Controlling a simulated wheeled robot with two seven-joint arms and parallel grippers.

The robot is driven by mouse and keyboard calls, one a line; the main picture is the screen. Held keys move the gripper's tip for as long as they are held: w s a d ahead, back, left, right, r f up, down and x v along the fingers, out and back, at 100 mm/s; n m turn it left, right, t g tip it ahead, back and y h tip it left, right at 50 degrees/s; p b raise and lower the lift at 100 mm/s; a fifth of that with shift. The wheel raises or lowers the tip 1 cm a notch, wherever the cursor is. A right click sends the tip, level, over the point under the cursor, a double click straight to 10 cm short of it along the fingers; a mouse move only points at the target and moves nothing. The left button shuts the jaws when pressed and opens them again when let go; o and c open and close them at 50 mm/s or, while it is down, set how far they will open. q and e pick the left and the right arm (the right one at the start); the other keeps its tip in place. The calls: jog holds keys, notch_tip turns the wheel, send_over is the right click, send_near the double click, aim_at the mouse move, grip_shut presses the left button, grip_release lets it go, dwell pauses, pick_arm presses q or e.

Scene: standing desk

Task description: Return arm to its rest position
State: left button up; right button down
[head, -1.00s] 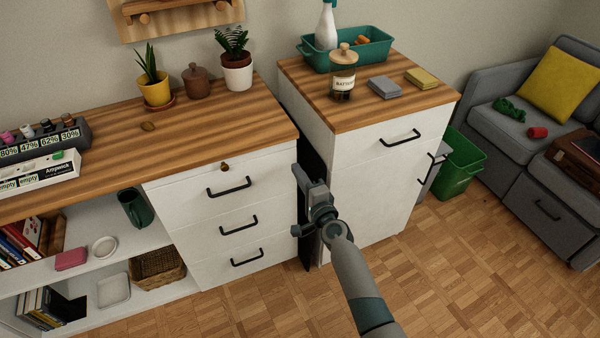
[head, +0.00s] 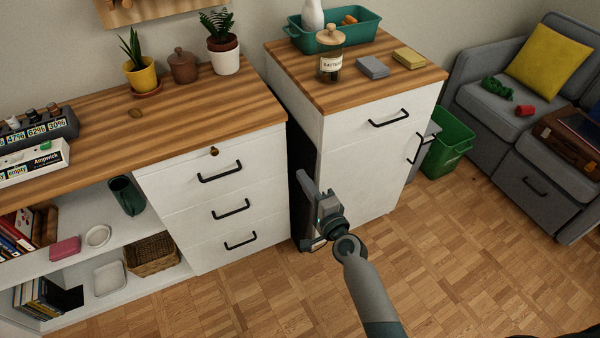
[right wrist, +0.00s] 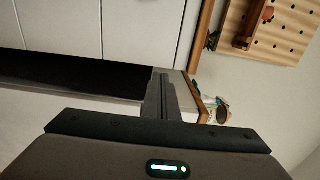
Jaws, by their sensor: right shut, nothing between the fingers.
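My right gripper (head: 306,184) is in the middle of the head view, in front of the dark gap between the drawer unit and the taller cabinet. Its fingers are together and hold nothing. My right arm (head: 370,285) comes up to it from the bottom of the view. In the right wrist view the shut fingers (right wrist: 165,98) point away from the camera, with white furniture fronts beyond them. I cannot tell whether the gripper touches any furniture. My left gripper is not in view.
The white drawer unit (head: 190,208) with black handles is left of the gripper. The taller white cabinet (head: 345,165) stands behind and to its right. A green bin (head: 447,145) and grey sofa (head: 520,135) are farther right. The parquet floor (head: 470,260) at lower right is clear.

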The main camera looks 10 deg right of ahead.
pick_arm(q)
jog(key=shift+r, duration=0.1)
pick_arm(e)
jog(key=shift+s, duration=0.1)
dwell(0.4)
jog(key=s+f+n+g+p, duration=0.1)
jog(key=s+f+n+g, duration=0.2)
jog(key=s+f+n, duration=0.55)
jog(key=s+f+n+g+p, duration=0.1)
jog(key=s+f+g+p, duration=0.15)
jog(key=s+f, duration=0.75)
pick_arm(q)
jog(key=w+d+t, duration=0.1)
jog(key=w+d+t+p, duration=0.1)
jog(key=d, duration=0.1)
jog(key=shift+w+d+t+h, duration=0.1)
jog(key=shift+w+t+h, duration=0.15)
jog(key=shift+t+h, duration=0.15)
pick_arm(e)
jog(key=s+d+f+n+g+h, duration=0.1)
jog(key=s+d+f+n+g, duration=0.2)
jog(key=s+f, duration=0.6)
jog(key=s+d+f+n+g+h, duration=0.2)
jog(key=s+f+n, duration=0.3)
jog(key=s+f, duration=0.4)
jog(key=shift+s+d+f+g, duration=0.3)
jog(key=shift+d+f+g, duration=0.35)
jog(key=shift+d+g, duration=0.1)
jog(key=shift+w+a, duration=0.1)
